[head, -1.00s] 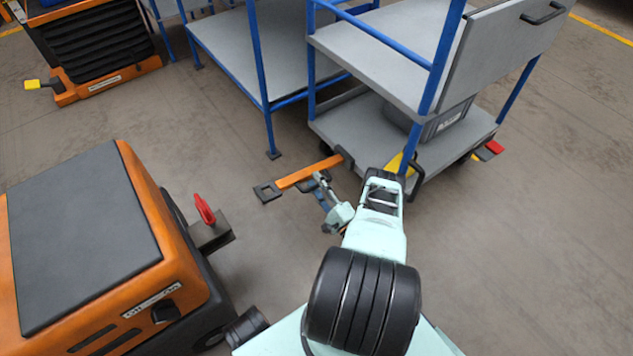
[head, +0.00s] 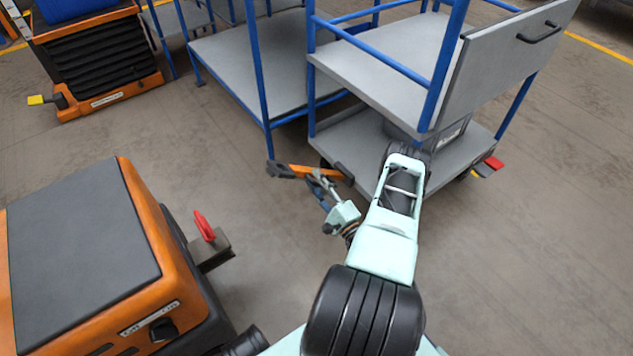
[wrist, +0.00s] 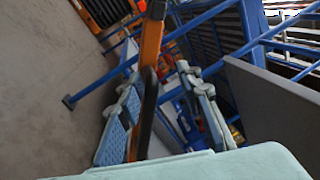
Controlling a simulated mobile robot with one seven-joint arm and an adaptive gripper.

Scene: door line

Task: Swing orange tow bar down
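The orange tow bar (head: 303,171) reaches left from the low front of the grey and blue cart (head: 360,140). Its dark end piece (head: 280,169) appears clear of the floor, so the bar looks raised. My gripper (head: 317,180) is at the bar's middle, on its near side. In the wrist view the bar (wrist: 151,45) runs between the two fingers of my gripper (wrist: 162,80), closer to the left finger. The right finger stands apart from it. Whether the left finger touches the bar is unclear. My arm hides part of the cart's lower deck.
An orange tow tractor (head: 85,250) with a red-handled hitch (head: 205,228) stands at the left. Another grey and blue cart (head: 245,60) is behind the bar. Floor between the near tractor and the bar is clear.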

